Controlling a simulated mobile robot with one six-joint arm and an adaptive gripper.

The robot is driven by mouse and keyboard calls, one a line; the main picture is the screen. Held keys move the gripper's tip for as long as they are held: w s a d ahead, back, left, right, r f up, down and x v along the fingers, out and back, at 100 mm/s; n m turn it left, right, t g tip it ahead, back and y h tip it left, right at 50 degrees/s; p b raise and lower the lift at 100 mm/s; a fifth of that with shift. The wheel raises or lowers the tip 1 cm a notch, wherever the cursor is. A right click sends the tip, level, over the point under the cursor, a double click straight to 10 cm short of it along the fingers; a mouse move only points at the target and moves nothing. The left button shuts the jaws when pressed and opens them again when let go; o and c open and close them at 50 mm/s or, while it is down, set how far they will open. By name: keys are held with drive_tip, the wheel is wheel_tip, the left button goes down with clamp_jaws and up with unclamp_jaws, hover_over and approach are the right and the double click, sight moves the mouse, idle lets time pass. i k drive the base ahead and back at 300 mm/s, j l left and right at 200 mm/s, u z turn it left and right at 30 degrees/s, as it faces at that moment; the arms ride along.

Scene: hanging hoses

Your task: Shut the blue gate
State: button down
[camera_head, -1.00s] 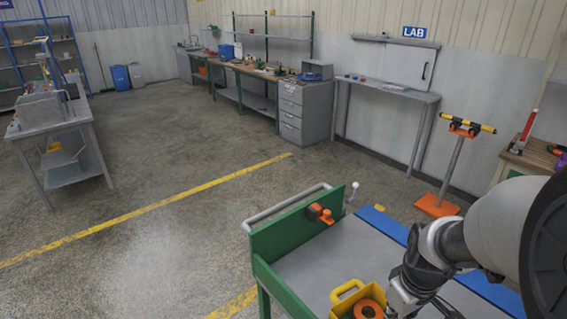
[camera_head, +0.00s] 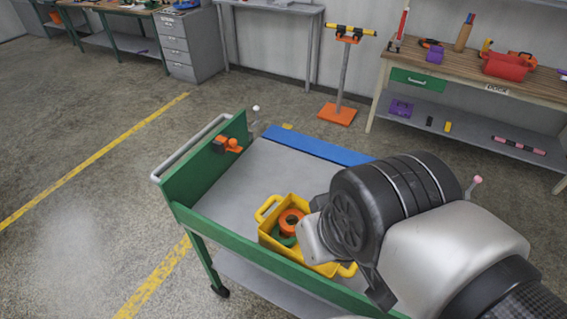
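The blue gate (camera_head: 318,146) is a long flat blue panel along the far edge of a green cart (camera_head: 207,170) with a grey top. It appears to lie lowered, about level with the top, and its right end is hidden behind my arm. An orange and dark fitting (camera_head: 228,145) sits on the inner face of the cart's left end panel. My arm's wrist hangs over the right part of the cart, apart from the visible part of the gate. A dark part below it may belong to my gripper (camera_head: 377,288), but its fingers cannot be made out.
A yellow bin (camera_head: 267,238) holding an orange ring stands on the cart beside my wrist. A white-knobbed lever (camera_head: 256,109) rises by the gate's left end; a pink knob (camera_head: 476,181) shows at right. An orange-based stand (camera_head: 338,114) and a workbench (camera_head: 470,75) stand behind. Floor at left is clear.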

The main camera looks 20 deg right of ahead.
sight(346, 158)
drive_tip(key=z, duration=1.25)
drive_tip(key=l+z, duration=0.4)
drive_tip(key=i+l+z, duration=0.1)
drive_tip(key=l+z, duration=0.3)
drive_tip(key=l, duration=0.2)
drive_tip(key=i+l+z, duration=0.15)
drive_tip(key=l+z, duration=0.25)
drive_tip(key=i+l+u, duration=0.35)
drive_tip(key=i+l, duration=0.25)
drive_tip(key=i, duration=0.35)
drive_tip(key=i+l+u, duration=0.35)
drive_tip(key=i+l, duration=0.45)
drive_tip(key=i+u, duration=0.85)
drive_tip(key=i+l+u, duration=0.25)
drive_tip(key=i+u, duration=0.15)
drive_tip(key=i+l+u, duration=0.4)
drive_tip(key=i+u, duration=0.2)
drive_tip(key=u, duration=0.2)
drive_tip(key=i+u, duration=0.15)
drive_tip(key=u, duration=0.3)
drive_tip(key=i+u, duration=0.2)
drive_tip(key=u, duration=0.2)
drive_tip(key=i+l+u, duration=0.15)
drive_tip(key=u, duration=0.3)
drive_tip(key=i+l+u, duration=0.15)
drive_tip(key=u, duration=0.25)
